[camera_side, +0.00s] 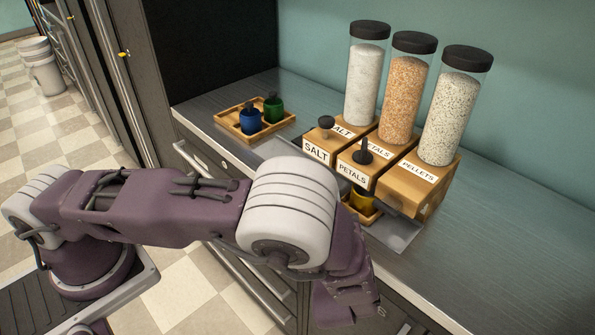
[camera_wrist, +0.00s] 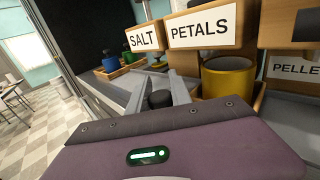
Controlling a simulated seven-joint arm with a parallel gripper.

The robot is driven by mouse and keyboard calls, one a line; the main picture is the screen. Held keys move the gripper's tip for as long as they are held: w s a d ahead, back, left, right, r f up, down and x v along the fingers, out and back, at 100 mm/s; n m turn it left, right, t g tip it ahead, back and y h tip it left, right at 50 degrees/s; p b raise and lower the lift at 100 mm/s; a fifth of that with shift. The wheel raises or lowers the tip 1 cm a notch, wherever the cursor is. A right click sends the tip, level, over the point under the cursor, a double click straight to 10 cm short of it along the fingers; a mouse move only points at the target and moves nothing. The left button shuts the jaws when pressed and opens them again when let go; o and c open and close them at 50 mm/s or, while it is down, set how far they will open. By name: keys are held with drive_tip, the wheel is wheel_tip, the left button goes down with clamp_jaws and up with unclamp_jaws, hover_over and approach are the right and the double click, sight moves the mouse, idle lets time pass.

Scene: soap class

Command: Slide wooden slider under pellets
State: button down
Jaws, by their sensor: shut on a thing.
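The pellets dispenser is a wooden block (camera_side: 428,203) with a PELLETS label, under a clear tube of speckled pellets (camera_side: 454,118). It has no knobbed front piece, unlike its two neighbours. In the wrist view its label (camera_wrist: 296,68) is at the right edge. My gripper (camera_wrist: 160,95) is shut on a dark rounded knob (camera_wrist: 159,99), in front of and left of the dispenser. No wooden part of a slider shows at the knob, so I cannot tell how the slider lies. In the side view my arm hides the fingertips and what they hold.
Salt (camera_side: 316,151) and petals (camera_side: 353,174) blocks with knobs stand left of pellets. A yellow cup (camera_wrist: 228,77) sits below petals. A wooden tray (camera_side: 227,122) holds blue (camera_side: 250,121) and green (camera_side: 273,110) cups. The counter at right (camera_side: 520,240) is clear.

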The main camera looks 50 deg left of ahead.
sight(353, 210)
drive_tip(key=d, duration=0.7)
drive_tip(key=shift+d, duration=0.35)
drive_tip(key=c, duration=1.2)
unclamp_jaws()
drive_tip(key=v, duration=0.7)
drive_tip(key=shift+s, duration=0.15)
drive_tip(key=shift+v, duration=1.9)
